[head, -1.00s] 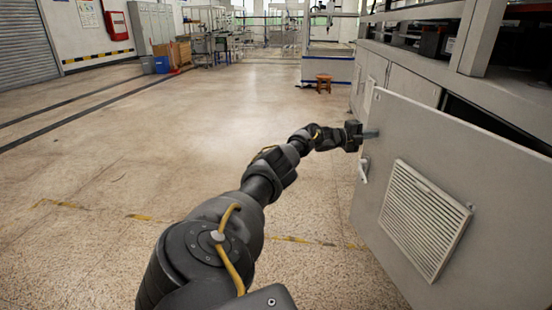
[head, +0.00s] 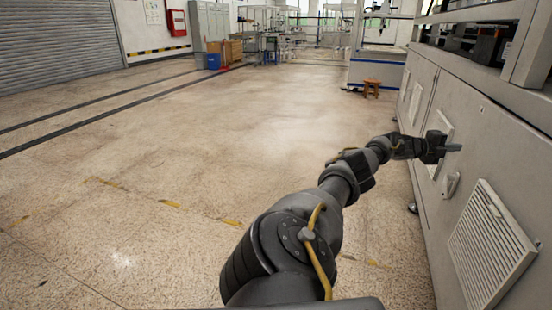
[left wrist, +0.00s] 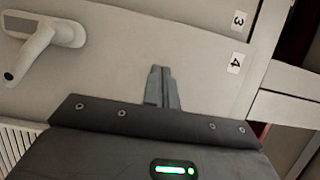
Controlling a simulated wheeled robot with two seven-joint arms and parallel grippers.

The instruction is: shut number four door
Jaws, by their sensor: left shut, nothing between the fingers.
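The number four door (head: 490,165) is a grey cabinet door with a louvred vent and a handle (head: 451,185). In the head view it stands nearly in line with the cabinet front. In the left wrist view the door (left wrist: 110,75) carries a "4" label (left wrist: 235,63) and the pale handle (left wrist: 42,42). A dark sliver shows by its edge, so I cannot tell whether it is fully flush. My left gripper (head: 456,148) is shut and empty, its fingertips (left wrist: 160,70) at the door's face near the label; contact is unclear. My right gripper is out of view.
The number three door, labelled "3" (left wrist: 239,20), lies beside door four. The cabinet's upper bay (head: 480,38) holds dark equipment. A brown stool (head: 371,88) stands farther back. The floor to the left is open.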

